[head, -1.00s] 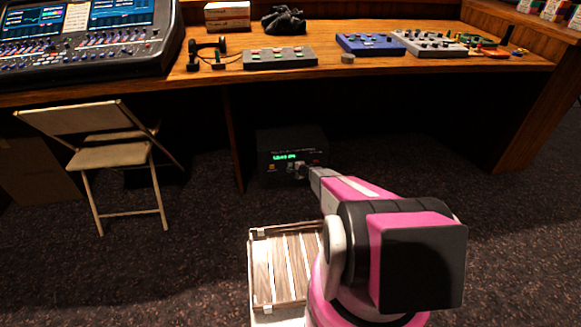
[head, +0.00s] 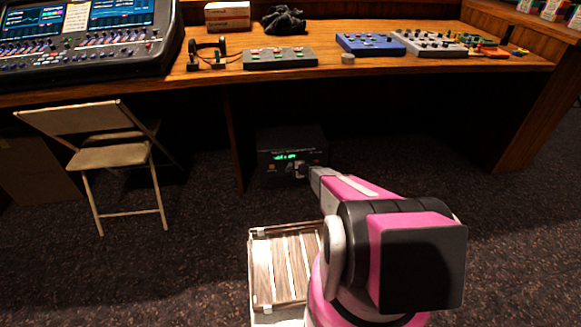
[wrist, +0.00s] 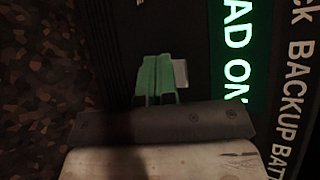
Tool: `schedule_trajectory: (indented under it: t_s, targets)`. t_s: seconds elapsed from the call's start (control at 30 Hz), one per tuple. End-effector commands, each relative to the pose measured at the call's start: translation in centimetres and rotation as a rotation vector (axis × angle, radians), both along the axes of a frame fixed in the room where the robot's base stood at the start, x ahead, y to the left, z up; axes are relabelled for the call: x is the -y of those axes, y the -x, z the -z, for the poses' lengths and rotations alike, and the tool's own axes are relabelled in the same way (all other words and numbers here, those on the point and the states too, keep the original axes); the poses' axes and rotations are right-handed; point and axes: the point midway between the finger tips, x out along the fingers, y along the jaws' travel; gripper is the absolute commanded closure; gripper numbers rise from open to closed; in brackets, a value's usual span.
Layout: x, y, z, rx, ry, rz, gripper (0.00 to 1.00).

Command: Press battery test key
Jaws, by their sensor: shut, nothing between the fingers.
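The backup battery unit (head: 288,140) is a black box on the floor under the desk. Its lit green display (head: 285,156) faces me. In the wrist view the display (wrist: 237,60) appears sideways and ends in "AD OK", beside white lettering "CK BACKUP BATT". My gripper (head: 302,170) is at the unit's front panel. In the wrist view my gripper (wrist: 156,78) is shut, its green fingertips together and empty. A small pale key (wrist: 180,73) shows just beside the fingertips, partly hidden by them. I cannot tell whether they touch it or the panel.
A desk (head: 400,70) overhangs the unit, with a dark support panel (head: 235,140) to its left. A folding chair (head: 110,155) stands at the left. A slatted tray (head: 285,307) sits near my base. Carpet right of the unit is clear.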

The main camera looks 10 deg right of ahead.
Motion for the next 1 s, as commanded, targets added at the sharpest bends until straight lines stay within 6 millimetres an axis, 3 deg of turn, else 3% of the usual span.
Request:
schedule_trajectory:
  t_s: [0.53, 1.0]
  targets:
    - [0.0, -0.2, 0.0, 0.000, 0.000, 0.000, 1.00]
    - [0.0, 1.3, 0.0, 0.001, -0.001, 0.000, 1.00]
